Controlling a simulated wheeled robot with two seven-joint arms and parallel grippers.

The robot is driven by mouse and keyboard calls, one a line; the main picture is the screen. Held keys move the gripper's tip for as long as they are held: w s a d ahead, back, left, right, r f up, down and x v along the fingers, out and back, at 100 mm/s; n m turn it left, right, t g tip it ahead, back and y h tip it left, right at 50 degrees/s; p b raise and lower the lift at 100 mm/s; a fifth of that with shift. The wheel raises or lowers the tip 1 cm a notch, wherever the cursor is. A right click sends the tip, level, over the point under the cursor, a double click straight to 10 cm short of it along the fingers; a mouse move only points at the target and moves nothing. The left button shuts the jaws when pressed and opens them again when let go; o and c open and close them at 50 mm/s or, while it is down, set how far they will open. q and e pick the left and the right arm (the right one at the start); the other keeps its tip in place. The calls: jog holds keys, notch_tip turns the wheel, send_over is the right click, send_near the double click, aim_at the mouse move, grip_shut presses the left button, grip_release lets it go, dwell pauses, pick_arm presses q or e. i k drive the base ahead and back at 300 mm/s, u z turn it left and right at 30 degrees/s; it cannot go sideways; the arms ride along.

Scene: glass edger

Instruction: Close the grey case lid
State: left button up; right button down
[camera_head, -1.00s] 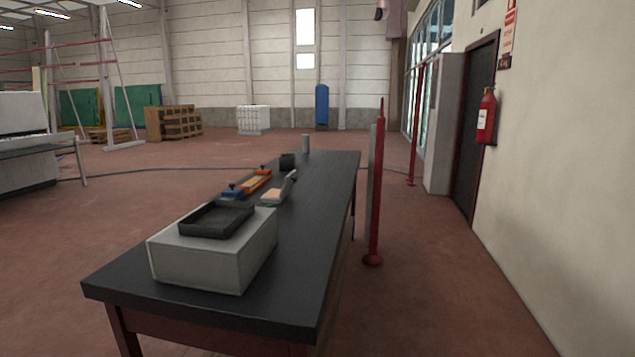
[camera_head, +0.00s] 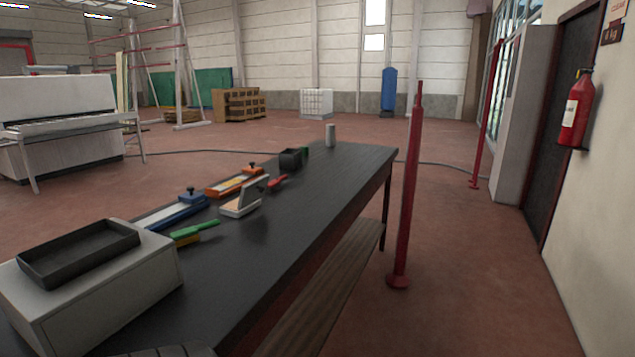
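The small grey case (camera_head: 232,211) sits open on the dark workbench (camera_head: 290,220), a little beyond the green-handled brush. Its grey lid (camera_head: 253,190) stands raised and tilted up on the right side of the case. A light tan inside shows in part. Neither of my grippers can be made out in the head view. A dark ridged shape shows at the bottom edge, and I cannot tell what it is.
A large pale box (camera_head: 120,300) with a black tray (camera_head: 80,253) on top fills the bench's near left. Beside the case lie a green-handled brush (camera_head: 195,230), blue and orange tools (camera_head: 235,183) and a red-handled item (camera_head: 278,181). A red post (camera_head: 408,190) stands right of the bench.

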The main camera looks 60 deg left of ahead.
aim_at(254, 190)
jog(key=i, duration=1.25)
jog(key=u, duration=3.4)
jog(key=i, duration=0.5)
jog(key=z, duration=0.05)
